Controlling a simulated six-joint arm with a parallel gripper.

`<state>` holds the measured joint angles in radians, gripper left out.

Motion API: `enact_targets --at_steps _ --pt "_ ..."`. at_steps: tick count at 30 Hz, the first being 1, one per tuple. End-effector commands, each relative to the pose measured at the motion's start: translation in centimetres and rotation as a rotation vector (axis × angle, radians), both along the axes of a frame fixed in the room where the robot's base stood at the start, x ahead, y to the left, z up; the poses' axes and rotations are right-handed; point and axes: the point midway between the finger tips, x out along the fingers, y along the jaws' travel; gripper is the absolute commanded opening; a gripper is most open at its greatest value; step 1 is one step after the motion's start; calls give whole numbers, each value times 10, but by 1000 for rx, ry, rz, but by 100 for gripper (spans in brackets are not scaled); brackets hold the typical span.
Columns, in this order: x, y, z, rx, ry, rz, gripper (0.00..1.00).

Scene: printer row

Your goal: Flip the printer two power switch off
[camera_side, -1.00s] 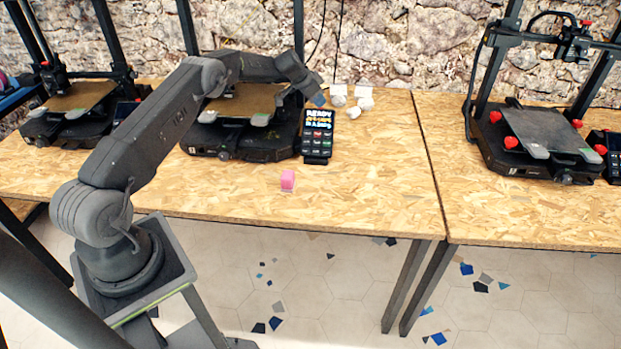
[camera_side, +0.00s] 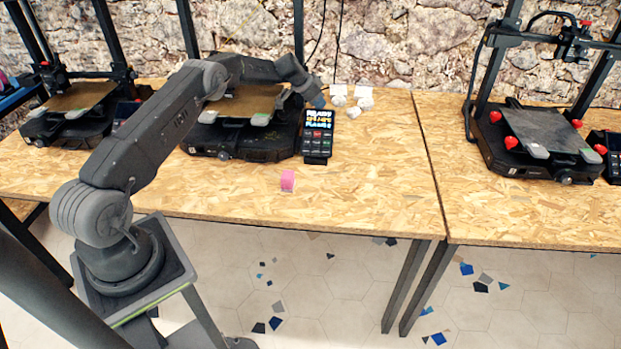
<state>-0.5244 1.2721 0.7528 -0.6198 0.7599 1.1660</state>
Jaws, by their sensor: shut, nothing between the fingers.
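The middle printer (camera_side: 245,143), which I take to be printer two, is black with a tan bed (camera_side: 248,102) and stands behind my arm. Its screen unit (camera_side: 317,136) is at its right front, lit with coloured text and buttons. The power switch cannot be made out; it may be hidden by the arm or the printer. My gripper (camera_side: 318,100) is shut and empty, pointing down at the printer's right rear side, just above and behind the screen unit. I cannot tell whether it touches the printer.
A pink cube (camera_side: 287,180) lies near the table's front edge. Several white lumps (camera_side: 355,99) lie right of my gripper. Other printers stand at far left (camera_side: 70,120) and on the right table (camera_side: 530,140). The wooden tabletop (camera_side: 380,180) right of the screen is clear.

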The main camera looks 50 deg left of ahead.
Motion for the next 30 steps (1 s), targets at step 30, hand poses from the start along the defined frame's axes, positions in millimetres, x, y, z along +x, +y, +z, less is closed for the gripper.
enact_targets --at_steps 30 --pt "-1 -1 59 -3 7 -2 0"
